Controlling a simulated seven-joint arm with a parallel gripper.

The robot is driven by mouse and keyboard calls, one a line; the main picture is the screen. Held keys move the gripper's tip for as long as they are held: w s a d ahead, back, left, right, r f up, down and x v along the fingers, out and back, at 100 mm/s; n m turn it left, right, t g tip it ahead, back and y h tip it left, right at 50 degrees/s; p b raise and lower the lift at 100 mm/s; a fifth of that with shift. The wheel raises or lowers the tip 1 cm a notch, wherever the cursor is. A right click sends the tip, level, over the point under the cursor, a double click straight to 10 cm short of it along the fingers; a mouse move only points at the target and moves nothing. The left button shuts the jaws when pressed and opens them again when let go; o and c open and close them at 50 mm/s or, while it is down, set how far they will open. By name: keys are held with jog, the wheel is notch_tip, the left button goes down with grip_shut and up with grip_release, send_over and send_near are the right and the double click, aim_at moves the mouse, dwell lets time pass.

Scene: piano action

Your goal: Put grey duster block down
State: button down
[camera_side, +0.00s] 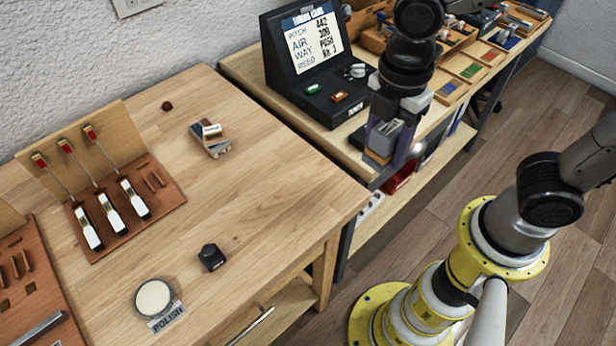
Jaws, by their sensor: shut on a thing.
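The grey duster block (383,137) is between the fingers of my gripper (386,155), at the front edge of the back bench, right of the black console. My gripper points down and is shut on the block. A tan layer shows at the block's lower end. The fingers hide part of the block. I cannot tell whether its underside touches the bench or hangs just above it.
The black console (315,70) stands close left of my gripper. The front wooden bench (255,190) has wide clear room. It holds a small stacked block (211,138), a black knob-like piece (211,257), a polish tin (154,298) and a key-action stand (125,205).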

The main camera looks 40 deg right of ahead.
jog(key=w+a+f, duration=0.3)
jog(key=w, duration=0.4)
send_over(308, 184)
notch_tip(308, 184, down, 6)
jog(key=shift+s+f, duration=0.1)
jog(key=shift+s, duration=0.05)
jog(key=shift+f, duration=1.7)
jog(key=shift+f, duration=0.1)
jog(key=shift+c, duration=1.2)
grip_release()
notch_tip(308, 184, up, 12)
jog(key=shift+r, duration=0.2)
